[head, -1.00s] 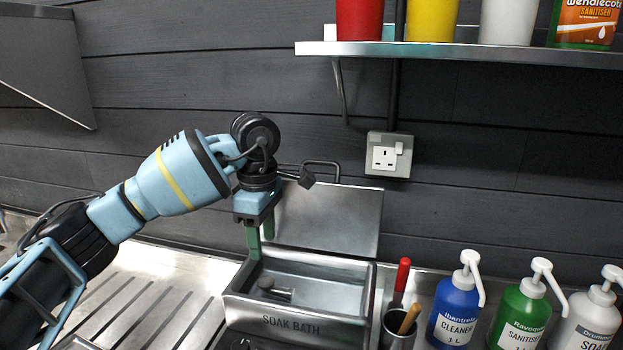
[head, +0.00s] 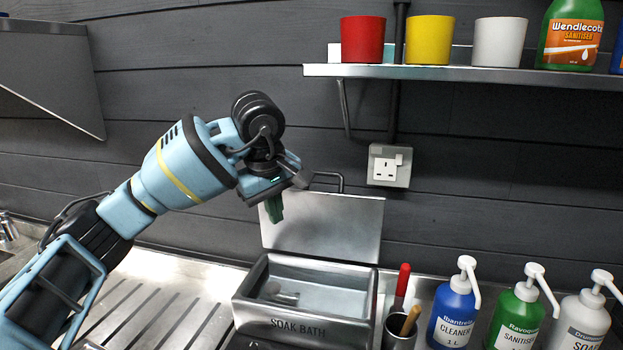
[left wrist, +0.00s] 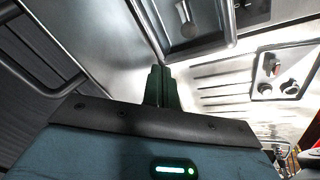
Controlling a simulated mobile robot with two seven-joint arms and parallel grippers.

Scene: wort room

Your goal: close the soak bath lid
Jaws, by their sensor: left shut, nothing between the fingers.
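The steel soak bath (head: 302,327) stands on the counter with its label facing me. Its lid (head: 340,228) is open and stands upright behind the basin, with a bar handle (head: 328,177) at its top edge. A small metal object (head: 284,298) lies in the basin. My left gripper (head: 274,210) is shut and empty, in front of the lid's upper left part and above the basin. I cannot tell whether it touches the lid. The left wrist view shows the shut green fingers (left wrist: 161,88) below the bath's rim (left wrist: 229,38). My right gripper is not in view.
A steel cup (head: 399,336) with red- and brown-handled tools stands right of the bath. Blue cleaner (head: 453,317), green sanitiser (head: 514,322) and white (head: 578,325) pump bottles stand further right. A ribbed drainer (head: 150,310) lies left. A shelf (head: 470,74) hangs above.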

